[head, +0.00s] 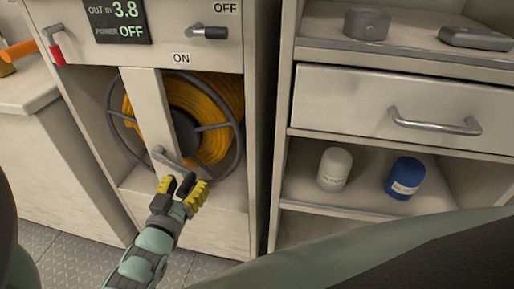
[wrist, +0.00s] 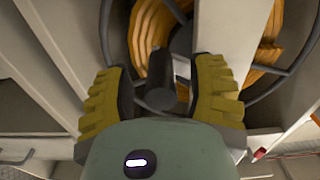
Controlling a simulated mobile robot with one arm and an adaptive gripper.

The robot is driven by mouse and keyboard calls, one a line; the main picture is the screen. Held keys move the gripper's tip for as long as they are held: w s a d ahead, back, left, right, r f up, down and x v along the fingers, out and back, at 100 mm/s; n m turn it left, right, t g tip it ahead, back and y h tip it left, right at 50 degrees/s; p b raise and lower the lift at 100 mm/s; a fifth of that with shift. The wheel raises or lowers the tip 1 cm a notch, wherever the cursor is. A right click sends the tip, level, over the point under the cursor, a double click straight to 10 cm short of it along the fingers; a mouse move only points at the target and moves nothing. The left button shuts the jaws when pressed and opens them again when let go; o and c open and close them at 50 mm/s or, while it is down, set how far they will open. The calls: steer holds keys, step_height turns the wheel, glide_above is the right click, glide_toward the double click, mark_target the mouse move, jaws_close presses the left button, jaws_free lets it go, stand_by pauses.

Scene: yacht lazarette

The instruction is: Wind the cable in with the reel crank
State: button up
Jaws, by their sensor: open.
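The cable reel (head: 231,148) sits in an open cabinet bay, wound with orange-yellow cable (head: 226,97); the cable also shows in the wrist view (wrist: 150,32). A grey crank arm (head: 166,160) slopes down across the reel's lower front. Its dark handle (wrist: 160,75) points toward me between my fingers in the wrist view. My gripper (head: 183,186) is open, with one yellow-padded finger on each side of the handle and visible gaps between. A display (head: 116,20) above reads OUT m 3.8 and POWER OFF.
A lever (head: 209,32) sits between OFF and ON labels, with a red-tipped part (head: 56,53) to its left. A pale upright post (head: 149,110) crosses the reel's front. At right are a handled drawer (head: 395,112), a white jar (head: 334,168) and a blue jar (head: 405,177).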

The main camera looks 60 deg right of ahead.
steer(key=shift+d, duration=0.15)
steer(key=shift+f, duration=0.1)
steer(key=shift+w, duration=0.1)
jaws_close()
stand_by(0.3)
